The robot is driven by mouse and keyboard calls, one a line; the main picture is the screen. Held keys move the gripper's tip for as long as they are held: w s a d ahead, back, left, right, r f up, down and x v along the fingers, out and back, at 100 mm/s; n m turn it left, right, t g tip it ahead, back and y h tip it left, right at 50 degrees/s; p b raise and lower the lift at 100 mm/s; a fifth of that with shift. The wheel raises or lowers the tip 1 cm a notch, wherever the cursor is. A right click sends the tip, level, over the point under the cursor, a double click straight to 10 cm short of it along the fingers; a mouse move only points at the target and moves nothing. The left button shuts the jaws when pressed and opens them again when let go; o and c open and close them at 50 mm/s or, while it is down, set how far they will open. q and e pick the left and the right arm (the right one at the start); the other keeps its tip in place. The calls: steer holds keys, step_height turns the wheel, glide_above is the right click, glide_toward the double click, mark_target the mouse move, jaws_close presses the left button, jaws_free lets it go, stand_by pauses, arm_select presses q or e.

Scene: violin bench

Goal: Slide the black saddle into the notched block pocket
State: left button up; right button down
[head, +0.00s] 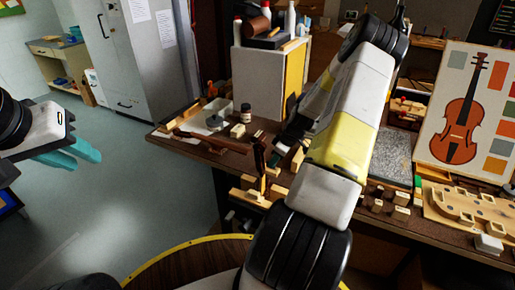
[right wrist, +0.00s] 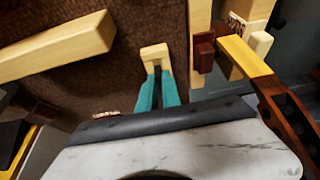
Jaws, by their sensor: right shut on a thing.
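My right gripper (right wrist: 158,76) is shut, its teal fingers close together at a pale notched wooden block (right wrist: 154,52). Only a narrow dark strip shows between the fingers; it fits the black saddle, which is otherwise hidden by the fingers and block. I cannot tell how deep it sits in the pocket. In the head view my right arm covers this spot. My left gripper (head: 73,152) is at the far left over the floor, empty, its teal fingers apart.
A pale wooden bar (right wrist: 55,48) lies left of the notched block. A dark red piece (right wrist: 204,50) and a yellow bar (right wrist: 243,54) stand close on the right.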

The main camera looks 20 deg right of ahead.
steer(key=shift+f, duration=0.7)
steer(key=c, duration=1.5)
jaws_free()
steer(key=shift+o, duration=0.2)
steer(key=shift+r, duration=0.15)
steer(key=v, duration=0.7)
steer(key=shift+r, duration=0.3)
steer(key=shift+s+d, duration=0.1)
steer(key=shift+s, duration=0.05)
